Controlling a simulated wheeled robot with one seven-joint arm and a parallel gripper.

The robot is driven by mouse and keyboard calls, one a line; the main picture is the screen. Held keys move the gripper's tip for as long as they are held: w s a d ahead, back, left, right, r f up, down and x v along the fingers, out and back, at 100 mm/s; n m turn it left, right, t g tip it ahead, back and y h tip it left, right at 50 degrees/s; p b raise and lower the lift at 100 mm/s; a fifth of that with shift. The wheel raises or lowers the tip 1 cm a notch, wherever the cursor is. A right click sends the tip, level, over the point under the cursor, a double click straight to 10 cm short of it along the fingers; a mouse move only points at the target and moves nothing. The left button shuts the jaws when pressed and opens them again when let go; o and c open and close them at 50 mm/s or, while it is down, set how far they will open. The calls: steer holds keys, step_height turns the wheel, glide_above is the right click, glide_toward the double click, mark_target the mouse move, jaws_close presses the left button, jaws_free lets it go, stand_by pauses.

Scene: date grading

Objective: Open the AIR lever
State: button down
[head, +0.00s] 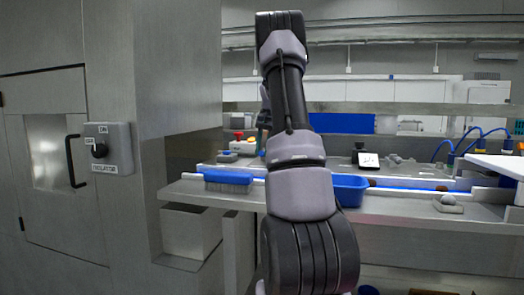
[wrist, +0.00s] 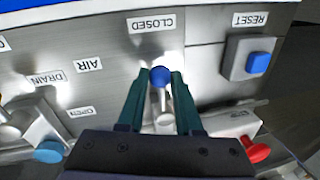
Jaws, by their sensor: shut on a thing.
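The AIR lever's blue round knob (wrist: 161,75) shows in the wrist view, on a metal lever just below the CLOSED label (wrist: 153,24). The AIR label (wrist: 88,64) is to its left, and an OPEN label (wrist: 80,112) lies lower left. My gripper (wrist: 161,78) has its two teal fingers on either side of the knob and is shut on it. The lever points toward CLOSED. In the head view my own arm stands in front, and the lever cannot be made out.
A blue RESET button (wrist: 258,62) sits right of the lever. The head view shows a blue brush (head: 229,178), a blue bin (head: 349,188) and an isolator switch (head: 108,149).

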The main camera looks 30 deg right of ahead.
steer(key=d+n, duration=0.1)
steer(key=n, duration=0.1)
steer(key=s+d+n, duration=0.1)
steer(key=n, duration=0.1)
steer(key=shift+s+d+y, duration=0.15)
steer(key=shift+s+y, duration=0.05)
steer(key=shift+y, duration=0.1)
steer(key=d+n, duration=0.1)
steer(key=n, duration=0.2)
steer(key=d+n+g, duration=0.1)
steer(key=shift+s+d+n, duration=0.25)
steer(key=shift+d+n, duration=0.05)
steer(key=shift+d, duration=0.05)
steer(key=d+n, duration=0.1)
steer(key=n, duration=0.2)
steer(key=d+n+g, duration=0.1)
steer(key=shift+w+d+n, duration=0.3)
steer(key=shift+w+d+n+g, duration=0.15)
steer(key=shift+w+d+n, duration=0.2)
steer(key=shift+n, duration=0.4)
steer(key=shift+w+d+n+g, duration=0.15)
steer(key=shift+d+n, duration=0.25)
steer(key=shift+n, duration=0.4)
steer(key=shift+w+d+n+g, duration=0.1)
steer(key=shift+w+d+n, duration=0.25)
steer(key=shift+n, duration=0.4)
steer(key=shift+s, duration=0.1)
steer(key=c, duration=0.6)
jaws_free()
